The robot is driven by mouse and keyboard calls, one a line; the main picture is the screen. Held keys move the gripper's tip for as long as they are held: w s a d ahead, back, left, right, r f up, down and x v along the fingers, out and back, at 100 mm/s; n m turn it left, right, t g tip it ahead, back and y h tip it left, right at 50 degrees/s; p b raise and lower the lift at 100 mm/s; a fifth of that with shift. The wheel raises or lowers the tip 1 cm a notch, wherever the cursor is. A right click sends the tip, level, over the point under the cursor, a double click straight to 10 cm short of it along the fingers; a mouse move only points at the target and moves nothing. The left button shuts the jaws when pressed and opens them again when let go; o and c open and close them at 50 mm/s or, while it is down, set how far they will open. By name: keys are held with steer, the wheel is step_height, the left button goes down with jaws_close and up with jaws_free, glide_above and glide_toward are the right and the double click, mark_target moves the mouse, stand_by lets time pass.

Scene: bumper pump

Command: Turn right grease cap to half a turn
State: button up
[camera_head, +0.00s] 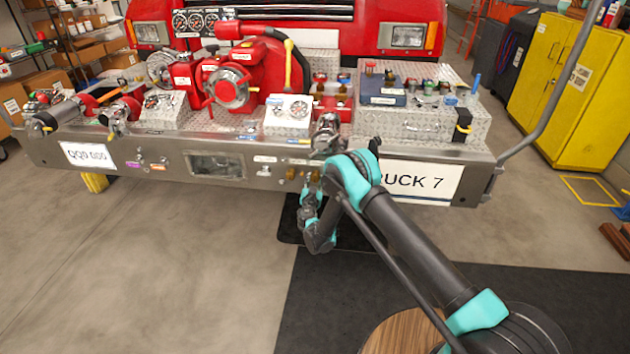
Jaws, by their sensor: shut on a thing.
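Small brass-coloured grease caps sit low on the front face of the steel bumper, left of the TRUCK 7 plate. The left grease cap (290,173) is clear of my gripper. My gripper (312,181) reaches up to the bumper face from below and is shut at the right grease cap (315,174). The fingers and wrist cover most of that cap. Its turn angle is too small and hidden to read.
The steel bumper (225,142) carries a red pump (240,75), gauges and fittings. A TRUCK 7 plate (425,183) lies partly behind my arm. A yellow cabinet (570,90) stands at right. The floor at left is clear.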

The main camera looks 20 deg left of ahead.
mark_target(315, 175)
steer(key=o, duration=1.2)
steer(key=shift+c, duration=0.2)
steer(key=shift+r, duration=0.1)
step_height(315, 175, up, 10)
steer(key=shift+f, duration=0.1)
